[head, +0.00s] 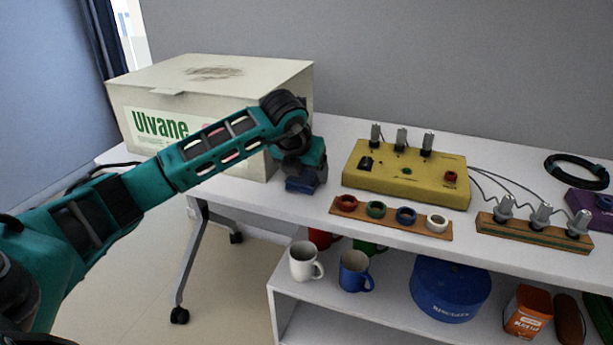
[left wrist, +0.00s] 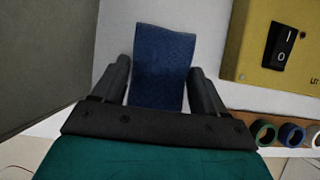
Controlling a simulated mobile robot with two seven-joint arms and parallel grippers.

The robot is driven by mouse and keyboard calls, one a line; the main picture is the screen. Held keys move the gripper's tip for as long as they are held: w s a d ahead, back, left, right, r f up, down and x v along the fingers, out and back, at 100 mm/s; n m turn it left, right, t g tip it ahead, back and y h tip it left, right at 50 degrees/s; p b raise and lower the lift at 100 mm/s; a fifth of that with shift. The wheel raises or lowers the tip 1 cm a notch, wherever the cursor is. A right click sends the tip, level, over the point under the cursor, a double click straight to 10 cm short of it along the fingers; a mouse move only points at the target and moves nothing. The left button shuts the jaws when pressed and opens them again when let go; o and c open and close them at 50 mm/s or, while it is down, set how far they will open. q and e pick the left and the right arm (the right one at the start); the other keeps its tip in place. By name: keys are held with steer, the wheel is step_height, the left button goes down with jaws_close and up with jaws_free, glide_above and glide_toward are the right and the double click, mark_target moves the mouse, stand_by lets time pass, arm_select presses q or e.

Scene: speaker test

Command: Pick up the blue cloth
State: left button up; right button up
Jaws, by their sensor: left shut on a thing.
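The blue cloth (left wrist: 163,50) is between the two dark fingers of my left gripper (left wrist: 160,80) in the left wrist view. It extends beyond the fingertips over the white table top. The gripper is shut on the cloth. In the head view my left gripper (head: 302,182) is low at the table's front edge, between the white box and the yellow panel. A dark blue patch shows at its lower end, but its outline is partly hidden by the gripper. My right gripper is not in view.
A large white box (head: 230,85) stands left of the gripper. A yellow switch panel (head: 385,178) and a board of coloured rings (head: 388,212) are to the right. Cabled plugs stand on a wooden strip (head: 530,232). Mugs and a blue tin (head: 448,290) are on the shelf below.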

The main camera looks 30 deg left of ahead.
mark_target(305, 173)
arm_select(q)
step_height(305, 173, up, 20)
steer(key=p, duration=0.5)
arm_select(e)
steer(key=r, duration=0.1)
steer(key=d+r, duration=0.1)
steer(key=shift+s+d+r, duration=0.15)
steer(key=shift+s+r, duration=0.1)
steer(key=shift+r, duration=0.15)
